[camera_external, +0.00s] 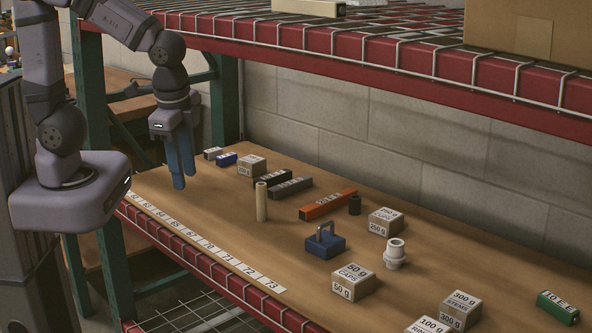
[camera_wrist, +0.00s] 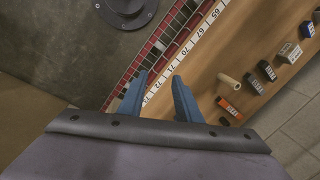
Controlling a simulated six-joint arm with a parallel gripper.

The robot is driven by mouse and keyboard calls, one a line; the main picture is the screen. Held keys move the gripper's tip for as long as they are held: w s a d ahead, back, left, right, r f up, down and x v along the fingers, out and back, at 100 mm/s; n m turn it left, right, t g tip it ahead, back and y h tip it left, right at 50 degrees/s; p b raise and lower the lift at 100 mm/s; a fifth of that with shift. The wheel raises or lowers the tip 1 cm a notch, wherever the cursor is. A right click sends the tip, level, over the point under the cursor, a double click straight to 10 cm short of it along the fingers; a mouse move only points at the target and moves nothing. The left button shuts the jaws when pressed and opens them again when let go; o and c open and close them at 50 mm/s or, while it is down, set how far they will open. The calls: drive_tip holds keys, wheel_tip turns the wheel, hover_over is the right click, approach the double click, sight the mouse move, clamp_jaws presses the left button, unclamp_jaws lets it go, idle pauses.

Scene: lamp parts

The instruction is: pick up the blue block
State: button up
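The blue block (camera_external: 226,159) is a small labelled bar lying on the wooden shelf at its far left end, beside a small grey block (camera_external: 213,153). In the wrist view the blue block (camera_wrist: 307,29) shows near the upper right edge. My gripper (camera_external: 179,184) hangs fingers-down above the shelf's left front part, to the left of the blue block and apart from it. In the wrist view my gripper (camera_wrist: 158,78) has its two blue fingers apart with nothing between them. A larger blue piece with a grey handle (camera_external: 324,245) stands mid-shelf.
A cardboard box (camera_external: 251,166) stands just right of the blue block. A red-edged upper shelf (camera_external: 400,60) hangs above. The front strip beside the number tape (camera_external: 205,244) is clear.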

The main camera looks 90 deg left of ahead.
drive_tip(key=w+a+f+m+t+y+b, duration=0.2)
drive_tip(key=w+a+f+m+y+b, duration=0.2)
drive_tip(key=w+a+m+b, duration=0.25)
wheel_tip(320, 180, up, 5)
drive_tip(key=m+t+y+b, duration=0.7)
drive_tip(key=m+t+b, duration=0.3)
drive_tip(key=m+b, duration=0.8)
hover_over(319, 230)
drive_tip(key=n, duration=0.1)
drive_tip(key=f, duration=1.9)
drive_tip(key=shift+s+d+f, duration=0.3)
drive_tip(key=shift+d+f, duration=0.05)
drive_tip(key=shift+r+x, duration=0.15)
drive_tip(key=shift+x, duration=1.7)
drive_tip(key=shift+r+x, duration=0.1)
drive_tip(key=shift+x, duration=1.75)
drive_tip(key=shift+s, duration=0.1)
clamp_jaws()
